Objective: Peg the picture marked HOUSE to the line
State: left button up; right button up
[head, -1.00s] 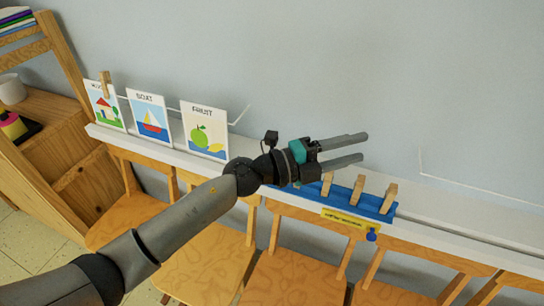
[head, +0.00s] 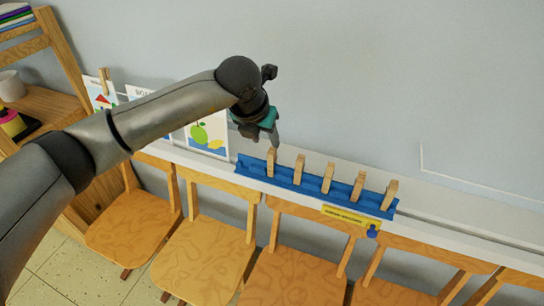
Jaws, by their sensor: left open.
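The picture with a red-roofed house (head: 103,103) stands at the far left of the white ledge, partly behind my left arm. A wooden peg (head: 103,80) sits at its top edge, where the title is covered. My left gripper (head: 275,138) is open and empty, pointing down just above the leftmost peg (head: 271,162) in the blue rack (head: 310,187). Whether the fingers reach around that peg cannot be told. Several more pegs stand upright in the rack. My right gripper is out of view.
The boat picture (head: 136,92) is mostly hidden by my arm; the fruit picture (head: 207,138) is partly hidden. Wooden chairs (head: 205,255) stand below the white ledge (head: 460,232). A wooden shelf (head: 50,97) is at left. The ledge right of the rack is clear.

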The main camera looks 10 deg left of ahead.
aim_at(271, 152)
pick_arm(q)
jog(key=b+x, duration=0.7)
jog(key=x, duration=0.2)
jog(key=shift+s+f, duration=0.1)
jog(key=shift+w+f+b, duration=0.25)
jog(key=shift+f+b, duration=0.1)
jog(key=shift+f, duration=0.05)
jog(key=shift+c, duration=0.2)
grip_shut()
